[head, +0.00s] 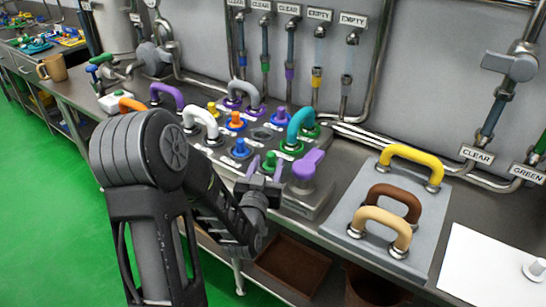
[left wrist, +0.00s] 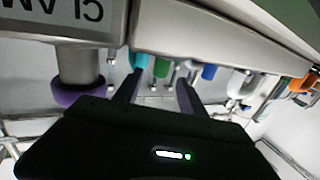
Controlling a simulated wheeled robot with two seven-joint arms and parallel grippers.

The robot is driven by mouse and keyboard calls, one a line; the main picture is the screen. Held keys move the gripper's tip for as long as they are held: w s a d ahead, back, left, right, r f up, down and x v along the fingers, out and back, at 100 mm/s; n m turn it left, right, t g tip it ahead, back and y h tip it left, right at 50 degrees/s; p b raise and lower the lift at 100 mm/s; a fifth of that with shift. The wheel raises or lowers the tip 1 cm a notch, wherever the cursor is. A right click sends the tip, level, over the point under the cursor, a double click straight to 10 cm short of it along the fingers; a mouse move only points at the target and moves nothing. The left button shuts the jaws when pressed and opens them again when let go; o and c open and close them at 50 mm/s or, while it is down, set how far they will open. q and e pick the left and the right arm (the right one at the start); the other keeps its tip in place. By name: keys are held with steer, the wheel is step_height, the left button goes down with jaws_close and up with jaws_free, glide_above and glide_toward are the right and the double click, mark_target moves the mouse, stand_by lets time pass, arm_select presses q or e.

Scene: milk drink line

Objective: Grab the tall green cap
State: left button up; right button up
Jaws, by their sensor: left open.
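A small green cap (head: 269,161) stands on the front part of the dark panel. My left gripper (head: 266,168) is open, with its two fingers on either side of the green cap's position in the head view. In the left wrist view, my left gripper (left wrist: 158,83) also shows open with nothing between the fingers, and a green cap (left wrist: 161,68) shows beyond and between the fingertips. I cannot tell whether the fingers reach around it or stop short. My wrist hides part of the panel's front. My right gripper is not in view.
A purple-handled clamp block (head: 304,166) stands close right of the gripper; its purple part shows in the wrist view (left wrist: 78,93). Teal (head: 299,127) and white (head: 201,122) handles and several caps crowd the panel. A grey plate (head: 349,218) with handles lies right.

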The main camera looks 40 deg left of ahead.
mark_target(271, 157)
arm_select(q)
steer(key=shift+s+d+r, duration=0.1)
steer(key=shift+p+x, duration=0.3)
steer(key=shift+x, duration=1.15)
steer(key=shift+w, duration=0.3)
steer(key=p+x, duration=0.2)
steer(key=x, duration=0.1)
steer(key=shift+w+a, duration=0.2)
steer(key=shift+a, duration=0.05)
steer(key=shift+w+a, duration=0.2)
steer(key=shift+w, duration=0.25)
steer(key=shift+c, duration=0.2)
jaws_close()
